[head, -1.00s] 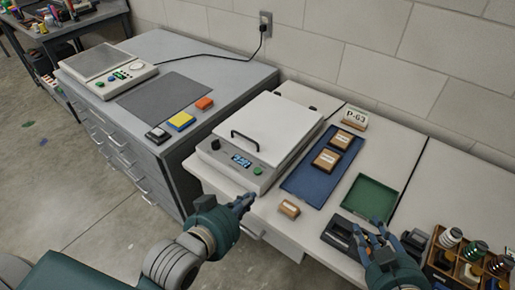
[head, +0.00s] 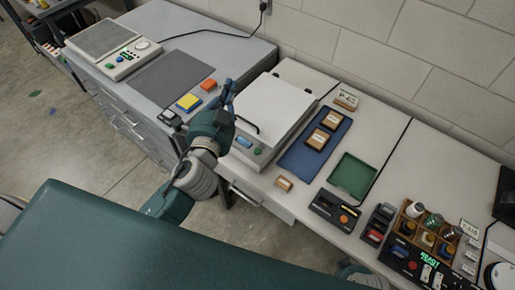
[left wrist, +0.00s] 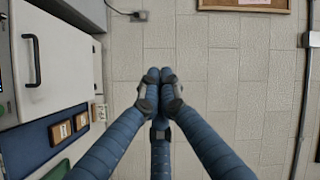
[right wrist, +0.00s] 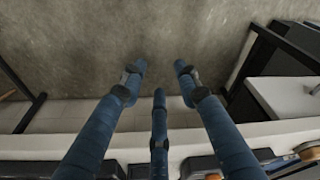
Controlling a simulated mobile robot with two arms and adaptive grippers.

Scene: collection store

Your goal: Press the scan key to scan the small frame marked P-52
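My left gripper (head: 229,92) is raised in front of the white-lidded device (head: 275,105); its fingertips meet with nothing between them in the left wrist view (left wrist: 160,76). The device's lid is down; its front has a lit display (head: 243,141) and a green key (head: 257,152). A dark box (head: 334,211) with an orange button (head: 344,218) stands nearer me. Two small brown frames lie on the blue tray (head: 296,160); a small brown block (head: 284,184) lies before it. Their markings are unreadable, so P-52 cannot be picked out. My right gripper (right wrist: 160,72) is open and empty, over the floor.
A green tray (head: 353,175) is empty. A label card (head: 346,99) stands behind the blue tray. A rack of spools (head: 416,228) and a panel reading READY (head: 405,263) are at right. Yellow (head: 189,102) and orange blocks lie on the grey cabinet at left.

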